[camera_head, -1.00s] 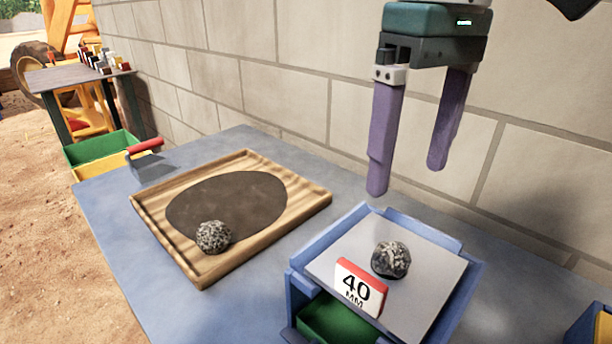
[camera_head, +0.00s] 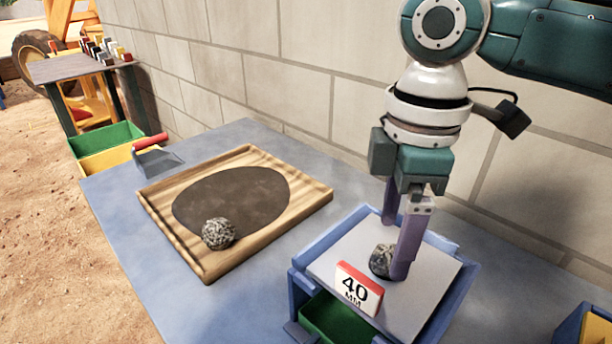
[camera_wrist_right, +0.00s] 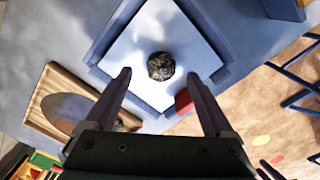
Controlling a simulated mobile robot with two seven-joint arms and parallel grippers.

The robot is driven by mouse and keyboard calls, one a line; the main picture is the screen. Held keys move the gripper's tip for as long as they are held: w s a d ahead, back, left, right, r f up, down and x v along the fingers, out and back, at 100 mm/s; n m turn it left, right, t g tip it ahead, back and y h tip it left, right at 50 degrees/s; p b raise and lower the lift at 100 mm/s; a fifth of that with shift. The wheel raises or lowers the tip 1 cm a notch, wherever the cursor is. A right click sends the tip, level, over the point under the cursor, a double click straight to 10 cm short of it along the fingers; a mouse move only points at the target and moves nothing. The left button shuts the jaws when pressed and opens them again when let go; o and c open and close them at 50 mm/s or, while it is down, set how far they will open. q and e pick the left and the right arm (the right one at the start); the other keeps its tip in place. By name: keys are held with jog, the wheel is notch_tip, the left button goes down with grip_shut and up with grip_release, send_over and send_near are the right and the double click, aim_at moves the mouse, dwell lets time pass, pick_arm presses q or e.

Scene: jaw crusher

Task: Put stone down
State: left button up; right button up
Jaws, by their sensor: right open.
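A dark speckled stone (camera_head: 382,260) rests on the pale top of the blue box (camera_head: 334,256), behind a red and white "40 MM" sign (camera_head: 358,288). My right gripper (camera_head: 394,250) is open and lowered over that top, one purple finger in front of the stone and partly hiding it. In the right wrist view the stone (camera_wrist_right: 161,66) lies ahead of the open fingers (camera_wrist_right: 162,92), roughly centred between them. A second grey stone (camera_head: 219,233) lies in the wooden tray (camera_head: 306,205) at its front edge. My left gripper is not in view.
The wooden tray has a dark oval patch (camera_head: 235,195). A red-handled tool (camera_head: 152,143) lies at the blue table's (camera_head: 125,215) far left corner. A block wall stands behind the table. Another blue box (camera_head: 570,325) is at the lower right. Green and yellow bins (camera_head: 105,140) stand beyond.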

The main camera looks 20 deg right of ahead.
aim_at(391, 249)
notch_tip(391, 249, down, 3)
jog(key=shift+s+f, duration=0.1)
grip_shut()
dwell(0.7)
